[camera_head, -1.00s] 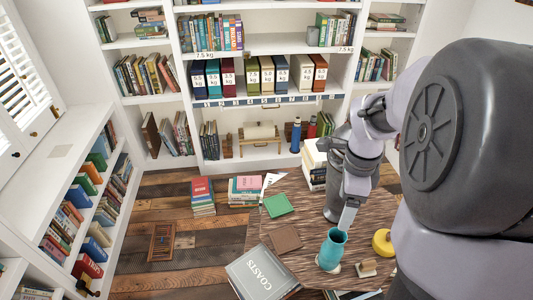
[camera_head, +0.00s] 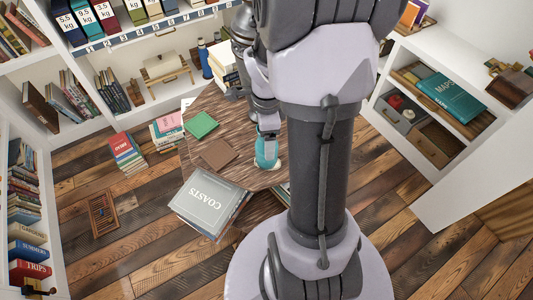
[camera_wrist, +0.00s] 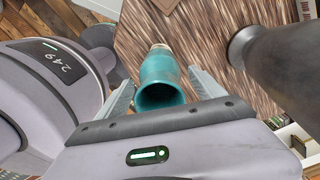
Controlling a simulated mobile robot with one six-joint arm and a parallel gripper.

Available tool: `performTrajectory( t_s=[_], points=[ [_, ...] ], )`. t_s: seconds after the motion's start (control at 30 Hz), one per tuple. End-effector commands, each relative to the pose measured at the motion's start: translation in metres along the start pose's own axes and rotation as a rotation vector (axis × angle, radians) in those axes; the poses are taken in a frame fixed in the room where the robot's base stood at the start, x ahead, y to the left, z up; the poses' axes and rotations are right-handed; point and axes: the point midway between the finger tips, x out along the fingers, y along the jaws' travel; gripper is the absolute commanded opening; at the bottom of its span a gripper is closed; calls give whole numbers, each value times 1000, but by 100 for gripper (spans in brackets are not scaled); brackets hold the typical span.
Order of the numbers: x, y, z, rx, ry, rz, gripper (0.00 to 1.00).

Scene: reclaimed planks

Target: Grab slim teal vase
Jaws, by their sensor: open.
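The slim teal vase (camera_wrist: 162,82) lies between the two fingers of my open gripper (camera_wrist: 160,88) in the wrist view, its round mouth facing the camera. In the head view the vase (camera_head: 265,153) stands on the round wooden table (camera_head: 235,172), partly hidden by my arm. My gripper (camera_head: 268,124) is right at its top there. A pale patch shows at the vase's base.
A green square (camera_head: 201,125) and a brown square (camera_head: 217,154) lie on the table to the left. A stack topped by a grey book marked COASTS (camera_head: 208,196) stands at the front left. Shelves line the back and sides.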

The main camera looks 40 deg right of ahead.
Motion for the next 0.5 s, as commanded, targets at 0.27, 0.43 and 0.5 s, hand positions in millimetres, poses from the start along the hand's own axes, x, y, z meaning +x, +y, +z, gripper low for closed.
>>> performTrajectory(
  t_s=[0.27, 0.43, 0.5],
  points=[
    [-2, 0, 0, 0, 0, -1, 55],
    [-2, 0, 0, 0, 0, -1, 22],
    [-2, 0, 0, 0, 0, -1, 8]
  ],
)
